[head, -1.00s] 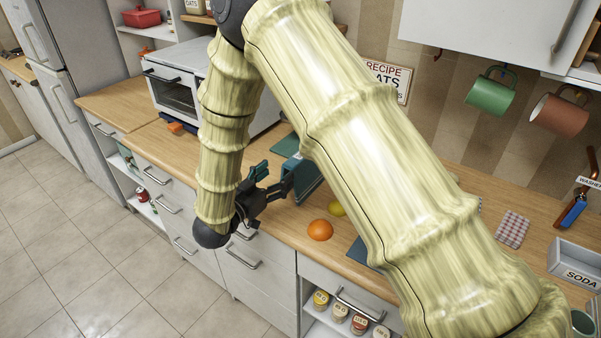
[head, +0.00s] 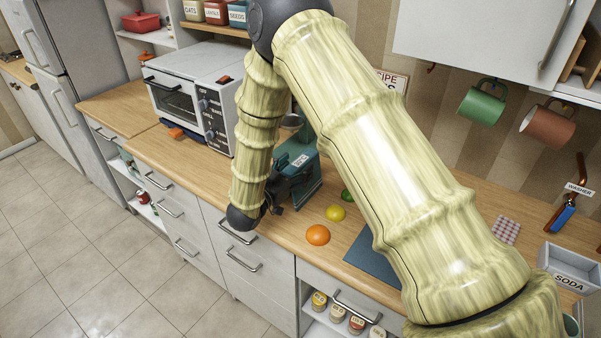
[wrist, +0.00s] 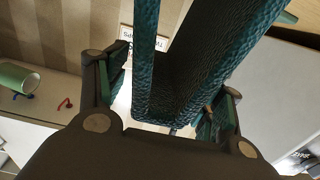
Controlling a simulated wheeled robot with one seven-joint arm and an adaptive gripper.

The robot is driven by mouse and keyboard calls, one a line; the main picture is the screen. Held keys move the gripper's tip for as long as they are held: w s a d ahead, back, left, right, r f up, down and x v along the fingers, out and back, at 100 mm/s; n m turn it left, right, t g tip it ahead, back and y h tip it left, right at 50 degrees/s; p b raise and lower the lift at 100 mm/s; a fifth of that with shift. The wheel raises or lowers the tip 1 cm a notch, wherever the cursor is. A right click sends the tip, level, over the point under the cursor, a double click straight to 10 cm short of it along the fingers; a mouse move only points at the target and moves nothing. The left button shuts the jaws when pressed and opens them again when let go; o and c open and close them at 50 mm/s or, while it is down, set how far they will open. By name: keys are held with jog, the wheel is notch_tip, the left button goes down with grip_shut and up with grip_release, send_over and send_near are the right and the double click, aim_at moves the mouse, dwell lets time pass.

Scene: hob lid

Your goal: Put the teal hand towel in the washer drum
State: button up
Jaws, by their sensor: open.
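I cannot make out a teal hand towel for certain. A dark teal, box-like thing with a white label (head: 308,176) stands on the counter in the head view, partly hidden by my arm. In the wrist view my gripper (wrist: 165,95) is open. A textured teal thing with upright sides (wrist: 146,60) shows between and beyond its fingers; whether they touch is unclear. The washer drum is not in view; only a small WASHER sign (head: 578,188) shows at the right wall.
An orange (head: 317,235) and a yellow fruit (head: 335,212) lie on the counter right of the teal thing. A toaster oven (head: 195,95) stands to the left. A blue mat (head: 373,255) and a SODA box (head: 570,268) are to the right. Mugs (head: 482,102) hang above.

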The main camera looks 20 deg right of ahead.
jog(key=shift+w+d, duration=0.45)
jog(key=shift+d, duration=0.15)
grip_shut()
jog(key=shift+r, duration=0.1)
